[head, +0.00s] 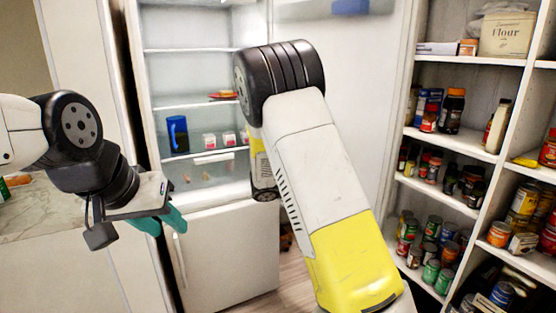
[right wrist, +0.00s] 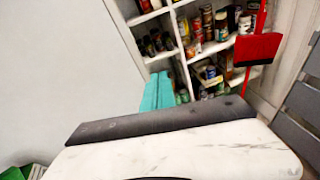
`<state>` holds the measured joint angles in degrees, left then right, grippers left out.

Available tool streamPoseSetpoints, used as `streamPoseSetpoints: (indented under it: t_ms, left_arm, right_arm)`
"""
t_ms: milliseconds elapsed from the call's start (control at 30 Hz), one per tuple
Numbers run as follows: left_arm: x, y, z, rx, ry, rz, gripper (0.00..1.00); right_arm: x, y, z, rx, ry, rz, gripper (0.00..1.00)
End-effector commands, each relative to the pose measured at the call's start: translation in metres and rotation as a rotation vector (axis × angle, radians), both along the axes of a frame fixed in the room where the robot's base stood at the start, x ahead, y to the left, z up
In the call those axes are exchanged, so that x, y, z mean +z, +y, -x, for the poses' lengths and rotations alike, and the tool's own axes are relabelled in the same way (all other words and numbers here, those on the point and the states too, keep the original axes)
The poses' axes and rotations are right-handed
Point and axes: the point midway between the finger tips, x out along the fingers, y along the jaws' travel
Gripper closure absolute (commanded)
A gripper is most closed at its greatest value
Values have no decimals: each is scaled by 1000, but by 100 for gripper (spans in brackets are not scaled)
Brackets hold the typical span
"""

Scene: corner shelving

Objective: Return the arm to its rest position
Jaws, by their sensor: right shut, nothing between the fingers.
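My left arm comes in from the left in the head view. Its gripper (head: 168,220) has teal fingers that point down and to the right, in front of the fridge's lower door. They are partly hidden by the wrist, so their gap cannot be judged. My right arm, white with a yellow section and a black joint, fills the middle of the head view. Its gripper is hidden there. In the right wrist view the right gripper's teal fingers (right wrist: 158,92) lie together, shut and empty, with shelving behind them.
An open fridge (head: 200,190) holds a blue pitcher (head: 177,134) and small food items. Pantry shelves (head: 470,62) with many cans and jars stand at the right. A marble counter (head: 40,215) is at the left. A red broom-like object (right wrist: 258,50) shows in the right wrist view.

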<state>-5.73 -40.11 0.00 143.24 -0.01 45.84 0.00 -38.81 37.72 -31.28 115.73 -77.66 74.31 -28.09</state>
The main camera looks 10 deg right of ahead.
Motion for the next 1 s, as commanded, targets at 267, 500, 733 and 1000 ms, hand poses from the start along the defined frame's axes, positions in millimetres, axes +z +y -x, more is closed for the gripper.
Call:
streamPoseSetpoints:
  t_ms: [267, 500, 733, 1000]
  left_arm:
    - [0, 0, 0, 0, 0, 0, 64]
    - [0, 0, 0, 0, 0, 0, 64]
    - [0, 0, 0, 0, 0, 0, 64]
    - [0, 0, 0, 0, 0, 0, 64]
  right_arm:
    - [-19, -8, 101, -350, -271, -600, 100]
    - [-7, 36, 165, -632, -549, -1061, 100]
    - [29, 89, 208, -869, -834, -1450, 100]
    - [70, 131, 239, -1048, -1080, -1753, 100]
